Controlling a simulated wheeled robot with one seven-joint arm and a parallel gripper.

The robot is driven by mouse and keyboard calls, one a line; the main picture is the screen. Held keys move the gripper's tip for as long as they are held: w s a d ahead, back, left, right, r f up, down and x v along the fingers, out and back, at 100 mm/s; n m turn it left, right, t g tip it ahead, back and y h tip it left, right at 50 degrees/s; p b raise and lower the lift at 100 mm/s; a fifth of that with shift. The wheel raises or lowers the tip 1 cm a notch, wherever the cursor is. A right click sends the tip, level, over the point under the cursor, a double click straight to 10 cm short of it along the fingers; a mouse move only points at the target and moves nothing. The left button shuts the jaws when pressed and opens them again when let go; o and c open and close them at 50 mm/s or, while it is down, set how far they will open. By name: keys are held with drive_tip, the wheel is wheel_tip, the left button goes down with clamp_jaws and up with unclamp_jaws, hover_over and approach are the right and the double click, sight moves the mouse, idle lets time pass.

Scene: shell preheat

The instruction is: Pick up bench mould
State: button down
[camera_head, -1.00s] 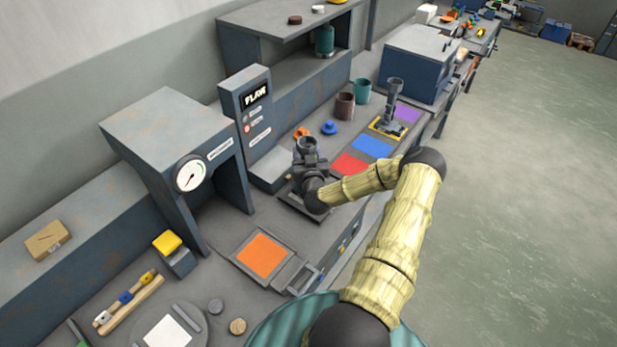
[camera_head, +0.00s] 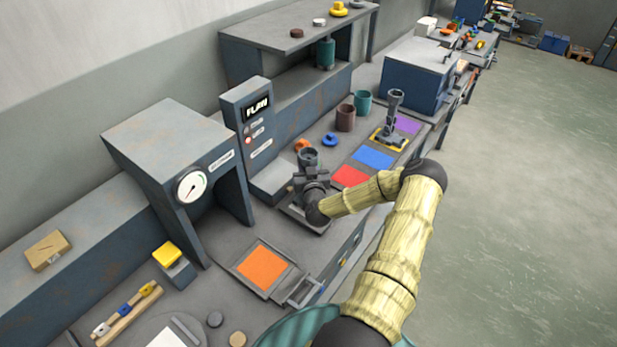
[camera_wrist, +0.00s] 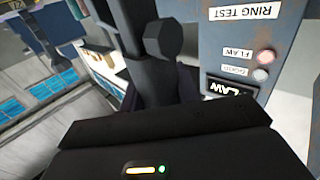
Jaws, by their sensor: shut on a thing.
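The bench mould (camera_head: 308,157) is a dark grey piece with a round, cup-like top, and it stands roughly upright. My gripper (camera_head: 311,178) is shut on it at the near side, above a dark square plate (camera_head: 293,213) on the bench. My gripper and wrist hide the mould's lower part, so I cannot tell whether it touches the plate. In the wrist view a dark upright piece (camera_wrist: 155,65) fills the space just beyond my gripper's black body, with the ring test panel close behind.
The ring test panel (camera_head: 249,125), showing "FLAW", stands just behind. Red (camera_head: 350,176), blue (camera_head: 374,157) and purple (camera_head: 407,124) pads lie to the right. A similar dark piece (camera_head: 394,108) stands on a yellow-edged pad. An orange pad (camera_head: 262,267) lies in front. Open floor is at right.

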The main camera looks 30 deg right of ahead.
drive_tip(key=shift+r, duration=0.2)
wheel_tip(320, 180, up, 10)
drive_tip(key=shift+f+b, duration=0.15)
drive_tip(key=shift+b, duration=1)
drive_tip(key=shift+w+a, duration=0.1)
